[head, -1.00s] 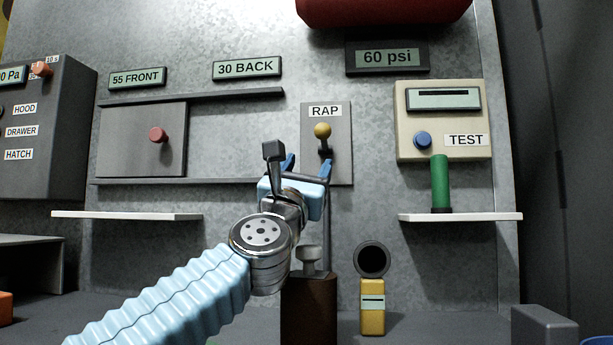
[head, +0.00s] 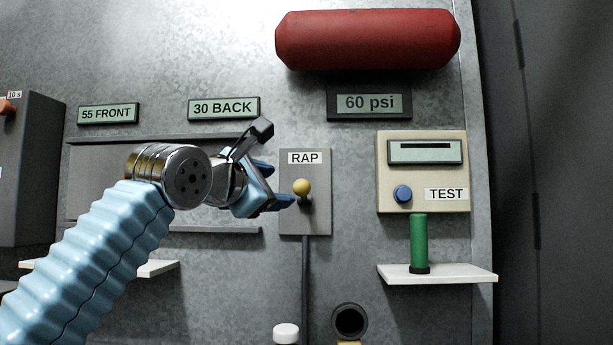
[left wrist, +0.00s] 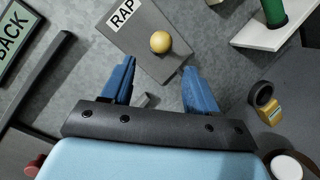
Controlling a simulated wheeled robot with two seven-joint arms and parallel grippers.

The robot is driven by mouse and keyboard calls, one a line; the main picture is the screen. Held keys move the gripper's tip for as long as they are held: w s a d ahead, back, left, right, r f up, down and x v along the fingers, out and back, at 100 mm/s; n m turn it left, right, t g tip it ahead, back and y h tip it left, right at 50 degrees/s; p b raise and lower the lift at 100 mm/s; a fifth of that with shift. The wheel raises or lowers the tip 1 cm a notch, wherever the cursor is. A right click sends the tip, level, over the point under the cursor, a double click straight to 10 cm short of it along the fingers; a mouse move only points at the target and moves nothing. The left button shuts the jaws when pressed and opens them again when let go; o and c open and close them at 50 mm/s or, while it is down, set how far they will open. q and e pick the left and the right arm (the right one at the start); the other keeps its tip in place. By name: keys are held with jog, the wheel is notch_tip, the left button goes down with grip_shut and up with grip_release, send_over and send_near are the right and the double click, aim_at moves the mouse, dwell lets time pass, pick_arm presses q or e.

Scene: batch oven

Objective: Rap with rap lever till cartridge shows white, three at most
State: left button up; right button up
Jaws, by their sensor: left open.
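The rap lever has a yellow knob (head: 302,186) on a grey plate marked RAP; the knob also shows in the left wrist view (left wrist: 160,42). My left gripper (head: 278,184) is open, with its blue fingers just left of the knob. In the left wrist view my left gripper (left wrist: 160,67) has its fingers spread, and the knob lies beyond the gap, apart from both. No part is marked as the cartridge. A green cylinder (head: 419,242) stands upright under the TEST box, and no white shows on it. My right gripper is out of view.
The TEST box (head: 422,172) has a blue button and a slot, above a white shelf (head: 450,275). A red tank (head: 368,40) is above the 60 psi display (head: 370,103). A dark round opening (head: 350,320) and a white cap (head: 286,333) are below.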

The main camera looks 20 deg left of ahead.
aim_at(307, 191)
pick_arm(q)
jog(key=w+p, duration=0.2)
jog(key=w, duration=0.2)
jog(key=w+d+p, duration=0.1)
jog(key=w+p, duration=0.1)
jog(key=w, duration=0.2)
jog(key=w+d+p, duration=0.1)
jog(key=w+p, duration=0.1)
jog(key=w, duration=0.2)
jog(key=shift+w+d, duration=0.2)
jog(key=shift+w+f, duration=0.1)
jog(key=shift+w, duration=0.45)
jog(key=shift+d, duration=0.1)
grip_shut()
